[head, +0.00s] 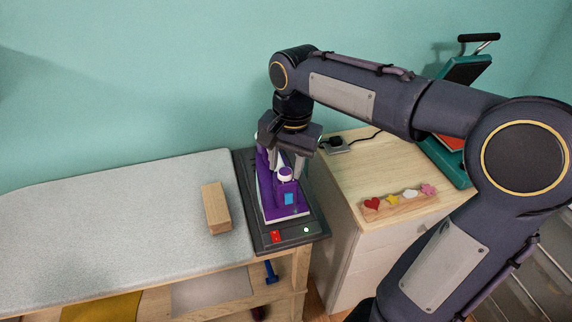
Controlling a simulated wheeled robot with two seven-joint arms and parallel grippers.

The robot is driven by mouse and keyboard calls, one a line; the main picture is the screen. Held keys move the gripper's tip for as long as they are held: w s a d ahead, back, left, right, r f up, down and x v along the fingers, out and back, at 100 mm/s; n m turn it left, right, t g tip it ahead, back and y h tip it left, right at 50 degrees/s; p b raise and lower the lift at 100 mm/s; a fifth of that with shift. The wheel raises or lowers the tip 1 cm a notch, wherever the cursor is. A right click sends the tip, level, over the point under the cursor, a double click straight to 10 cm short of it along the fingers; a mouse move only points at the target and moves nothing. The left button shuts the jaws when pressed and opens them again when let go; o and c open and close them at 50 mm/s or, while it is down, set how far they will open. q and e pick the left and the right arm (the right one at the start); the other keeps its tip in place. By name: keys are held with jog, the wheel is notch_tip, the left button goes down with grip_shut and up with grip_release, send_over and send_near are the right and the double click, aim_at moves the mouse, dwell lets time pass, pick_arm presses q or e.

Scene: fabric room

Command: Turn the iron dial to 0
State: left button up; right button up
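The purple iron (271,205) rests on a dark grey base (262,235) at the right end of the ironing table. Its white round dial (286,174) sits on top, near the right gripper. The dial's markings are too small to read. My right gripper (288,168) reaches down over the iron from behind, its fingers at or close to the dial. Whether the fingers touch the dial, and how far apart they are, I cannot tell. My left gripper is not in view.
A wooden block (216,208) lies on the grey padded table (120,220) left of the iron. A wooden cabinet (360,175) at the right holds a rack of colourful shapes (398,203) and a teal heat press (450,160). My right arm crosses above the cabinet.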

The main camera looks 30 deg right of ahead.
jog(key=shift+d+f, duration=0.1)
jog(key=shift+f, duration=0.25)
jog(key=c, duration=0.7)
